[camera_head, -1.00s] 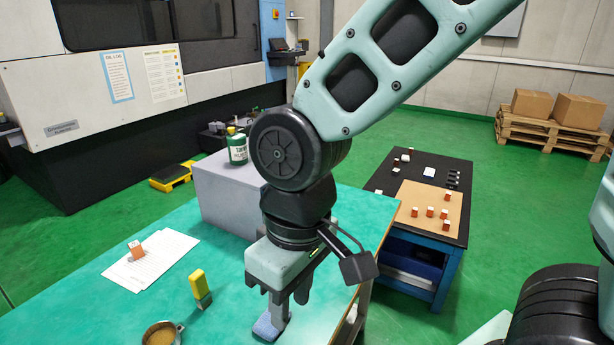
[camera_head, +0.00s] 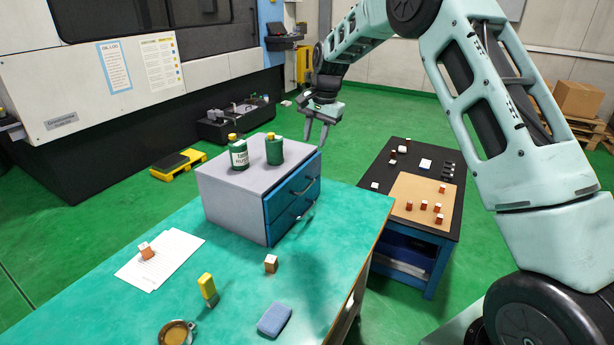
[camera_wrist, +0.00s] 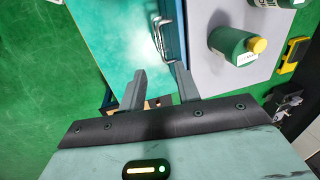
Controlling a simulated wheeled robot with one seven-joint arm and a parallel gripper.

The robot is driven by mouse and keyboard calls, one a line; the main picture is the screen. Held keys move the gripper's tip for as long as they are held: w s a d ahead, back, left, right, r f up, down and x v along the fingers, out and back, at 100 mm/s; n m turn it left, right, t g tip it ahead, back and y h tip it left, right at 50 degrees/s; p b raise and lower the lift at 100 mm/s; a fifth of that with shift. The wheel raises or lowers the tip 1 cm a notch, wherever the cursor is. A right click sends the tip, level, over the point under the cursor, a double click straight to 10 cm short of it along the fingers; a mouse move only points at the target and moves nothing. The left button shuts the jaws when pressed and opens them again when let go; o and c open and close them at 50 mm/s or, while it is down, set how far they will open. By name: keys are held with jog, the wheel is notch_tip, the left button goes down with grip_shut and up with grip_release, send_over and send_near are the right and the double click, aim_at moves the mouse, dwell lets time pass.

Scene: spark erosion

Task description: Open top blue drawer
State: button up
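A grey cabinet (camera_head: 228,196) with blue drawer fronts stands on the teal table. The top blue drawer (camera_head: 291,199) is on its right-hand face, with a bar handle (camera_head: 306,188); it looks shut. A lower handle shows below it. In the wrist view a metal handle (camera_wrist: 159,35) stands out from the blue front beyond my fingertips. My gripper (camera_head: 316,145) is above and behind the cabinet's far right corner, pointing down, apart from the handle. In the wrist view its two fingers (camera_wrist: 161,80) are spread with nothing between them.
Two green bottles (camera_head: 239,155) (camera_head: 274,149) stand on the cabinet top. A blue sponge (camera_head: 274,319), small block (camera_head: 271,263), yellow-topped item (camera_head: 207,288), round cup (camera_head: 177,333) and papers (camera_head: 160,258) lie on the table. A black-topped side table (camera_head: 430,165) is at right.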

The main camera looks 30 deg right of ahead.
jog(key=d, duration=0.1)
jog(key=p, duration=0.5)
send_near(306, 188)
jog(key=f, duration=0.5)
jog(key=w+f, duration=0.1)
jog(key=f, duration=0.1)
jog(key=shift+w+a+f, duration=0.1)
jog(key=shift+a+f, duration=0.2)
jog(key=shift+a, duration=0.05)
jog(key=shift+c, duration=0.3)
grip_shut()
